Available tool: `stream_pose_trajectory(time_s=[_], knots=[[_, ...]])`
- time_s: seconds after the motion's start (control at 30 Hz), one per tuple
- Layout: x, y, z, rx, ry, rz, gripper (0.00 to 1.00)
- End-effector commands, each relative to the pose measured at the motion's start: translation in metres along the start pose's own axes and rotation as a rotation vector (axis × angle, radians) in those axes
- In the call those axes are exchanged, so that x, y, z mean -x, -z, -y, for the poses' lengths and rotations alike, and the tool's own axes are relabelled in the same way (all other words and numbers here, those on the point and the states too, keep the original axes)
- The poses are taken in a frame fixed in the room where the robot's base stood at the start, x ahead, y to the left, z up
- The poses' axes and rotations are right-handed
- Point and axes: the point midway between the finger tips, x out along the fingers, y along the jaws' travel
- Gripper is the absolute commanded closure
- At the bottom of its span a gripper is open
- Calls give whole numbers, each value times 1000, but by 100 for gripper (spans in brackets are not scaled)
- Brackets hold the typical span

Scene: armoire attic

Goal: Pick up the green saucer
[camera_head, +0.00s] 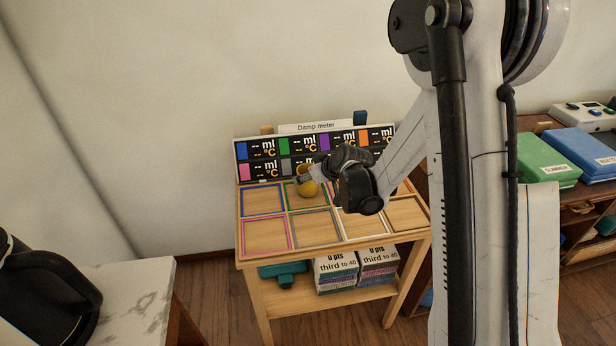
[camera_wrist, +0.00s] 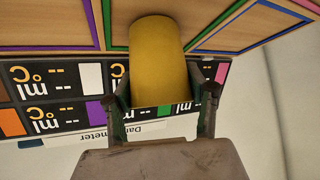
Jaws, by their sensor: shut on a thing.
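My gripper (camera_head: 304,179) is over the slotted table, at the green-framed square (camera_head: 284,196). Its fingers (camera_wrist: 158,80) are closed on the two sides of a yellow, smooth, rounded thing (camera_wrist: 157,48), which looks like a cylinder in the wrist view. In the head view the yellow thing (camera_head: 309,189) shows just below the gripper, in front of the green-framed square. I cannot tell whether it touches the table. I cannot make out a green saucer in either view.
The wooden table (camera_head: 250,254) has several colour-framed squares. A damp meter panel (camera_head: 262,161) stands along its back edge. White boxes (camera_head: 336,272) and a teal thing (camera_head: 284,271) are on its lower shelf. Green (camera_head: 542,158) and blue (camera_head: 582,150) boxes lie at right.

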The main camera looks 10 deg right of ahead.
Motion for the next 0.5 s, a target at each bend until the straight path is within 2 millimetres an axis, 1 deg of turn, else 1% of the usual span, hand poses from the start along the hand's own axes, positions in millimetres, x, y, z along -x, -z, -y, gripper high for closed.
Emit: stream_pose_trajectory(time_s=[0.27, 0.3, 0.4, 0.5], knots=[[-3, -3, 0, 0, 0, 0, 76], [-2, -2, 0, 0, 0, 0, 44], [-2, -2, 0, 0, 0, 0, 31], [-2, -2, 0, 0, 0, 0, 30]])
